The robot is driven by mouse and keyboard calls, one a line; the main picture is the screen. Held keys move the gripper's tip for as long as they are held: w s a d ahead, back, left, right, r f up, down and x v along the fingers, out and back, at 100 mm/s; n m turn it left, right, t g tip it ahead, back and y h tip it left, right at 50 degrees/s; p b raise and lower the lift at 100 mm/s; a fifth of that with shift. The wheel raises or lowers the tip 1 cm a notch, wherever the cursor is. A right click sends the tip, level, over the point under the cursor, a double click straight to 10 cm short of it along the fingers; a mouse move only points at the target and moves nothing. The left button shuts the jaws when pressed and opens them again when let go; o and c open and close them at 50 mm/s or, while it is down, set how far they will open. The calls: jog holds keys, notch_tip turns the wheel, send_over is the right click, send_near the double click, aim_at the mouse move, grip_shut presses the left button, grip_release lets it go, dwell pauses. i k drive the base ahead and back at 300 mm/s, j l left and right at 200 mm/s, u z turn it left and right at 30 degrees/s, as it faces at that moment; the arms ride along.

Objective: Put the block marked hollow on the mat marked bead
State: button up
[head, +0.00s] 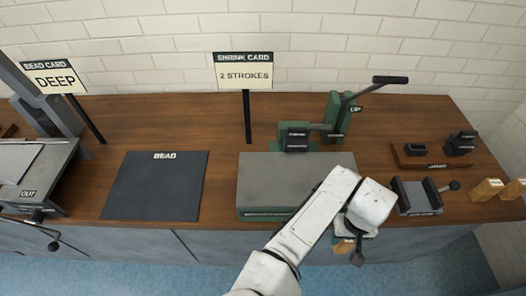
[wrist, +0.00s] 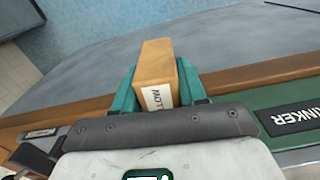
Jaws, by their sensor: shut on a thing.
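A tan wooden block (wrist: 155,65) is between the teal fingers of my gripper (wrist: 162,88) in the wrist view. In the head view my gripper (head: 350,240) is at the front edge of the bench, right of the grey-topped shrinker base, with a bit of the block (head: 343,247) showing below my arm. The dark mat marked bead (head: 152,190) lies flat and empty on the bench, well to the left of my gripper.
The green shrinker (head: 262,182) with its lever (head: 390,79) stands between my gripper and the mat. A sign post (head: 247,118) rises behind it. A grey machine (head: 30,170) is left of the mat. A vise (head: 418,196) and two wooden blocks (head: 487,189) are at right.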

aim_at(165, 186)
jog(key=j+u, duration=0.75)
jog(key=j, duration=0.15)
jog(key=i, duration=0.05)
